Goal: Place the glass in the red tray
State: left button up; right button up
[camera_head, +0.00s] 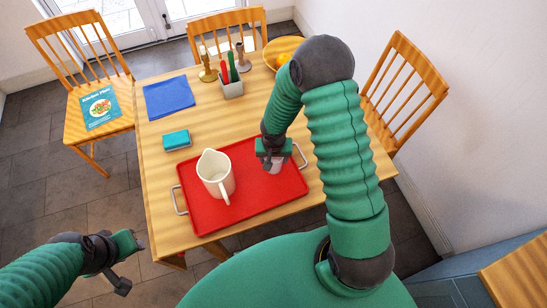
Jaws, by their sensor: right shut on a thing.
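The red tray (244,204) lies on the wooden table near its front edge, with a metal handle at each end. A white pitcher (215,175) stands upright on its left half. My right gripper (274,163) reaches down over the right part of the tray. It is shut on the glass (276,166), a small pale thing partly hidden by the fingers. I cannot tell whether the glass touches the tray. My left gripper (129,261) is at the lower left, off the table over the floor, its fingers apart and empty.
A teal box (176,140) and a blue cloth (169,97) lie left and behind the tray. A utensil holder (232,89), candlesticks (206,66) and a fruit bowl (278,50) stand at the back. Chairs surround the table; one holds a book (101,108).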

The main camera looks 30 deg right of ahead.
jog(key=o, duration=1.1)
jog(key=shift+d+f, duration=0.15)
jog(key=o, duration=0.5)
jog(key=shift+d, duration=0.2)
pick_arm(q)
jog(key=shift+d, duration=0.4)
pick_arm(e)
jog(key=shift+a, duration=0.1)
pick_arm(q)
jog(key=shift+a, duration=0.15)
pick_arm(e)
jog(key=shift+a, duration=0.1)
